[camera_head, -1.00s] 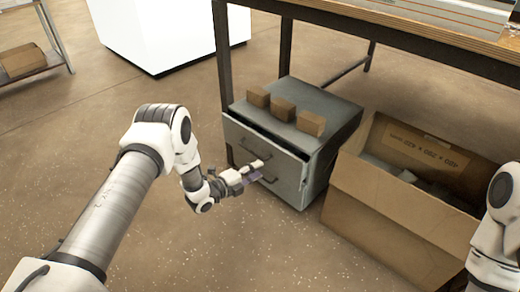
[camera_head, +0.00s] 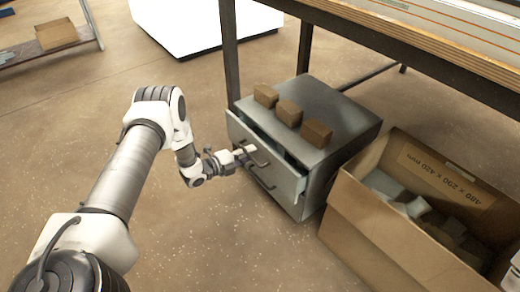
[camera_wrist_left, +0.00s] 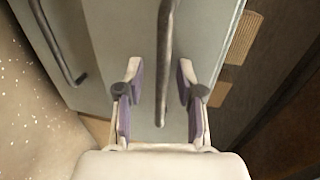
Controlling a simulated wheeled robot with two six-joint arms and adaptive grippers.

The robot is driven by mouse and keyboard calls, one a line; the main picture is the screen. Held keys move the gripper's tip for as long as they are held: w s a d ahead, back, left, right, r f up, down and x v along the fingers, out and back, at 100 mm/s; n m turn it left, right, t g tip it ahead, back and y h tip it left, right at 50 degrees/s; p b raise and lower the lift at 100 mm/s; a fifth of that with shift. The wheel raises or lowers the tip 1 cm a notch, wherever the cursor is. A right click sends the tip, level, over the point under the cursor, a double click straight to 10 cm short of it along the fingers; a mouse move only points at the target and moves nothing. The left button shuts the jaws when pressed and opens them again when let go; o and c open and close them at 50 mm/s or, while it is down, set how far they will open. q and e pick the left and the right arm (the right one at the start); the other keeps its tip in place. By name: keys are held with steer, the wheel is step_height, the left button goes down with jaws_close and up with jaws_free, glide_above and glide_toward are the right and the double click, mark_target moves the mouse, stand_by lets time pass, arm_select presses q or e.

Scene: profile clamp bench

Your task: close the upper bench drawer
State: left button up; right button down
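The upper bench drawer (camera_head: 240,129) is part of a grey cabinet under the bench. It stands partly open, with a dark gap behind its front. My left gripper (camera_head: 245,155) is at its handle. In the left wrist view, the upper handle (camera_wrist_left: 165,60) runs between the two fingers of my left gripper (camera_wrist_left: 157,92). The fingers are spread, with visible space on both sides of the bar. The lower handle (camera_wrist_left: 58,42) shows at the left of that view. My right gripper is not in view.
Several wooden blocks (camera_head: 289,113) sit on the cabinet top (camera_head: 335,105). An open cardboard box (camera_head: 365,222) holding grey pieces stands close to the cabinet's right. The workbench (camera_head: 440,55) overhangs behind. The floor (camera_head: 230,240) in front is clear.

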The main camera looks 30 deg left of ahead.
mark_target(259, 149)
arm_select(q)
steer(key=shift+w, duration=0.1)
steer(key=shift+r, duration=0.1)
steer(key=shift+c, duration=0.7)
jaws_close()
steer(key=x, duration=0.1)
steer(key=b+x, duration=0.1)
steer(key=x, duration=0.1)
steer(key=shift+w+d+r, duration=0.2)
steer(key=shift+w, duration=0.05)
steer(key=shift+w+d, duration=0.1)
steer(key=shift+w, duration=0.25)
steer(key=shift+r, duration=0.2)
steer(key=shift+o, duration=0.7)
jaws_free()
steer(key=shift+w+f, duration=0.1)
steer(key=shift+w, duration=0.05)
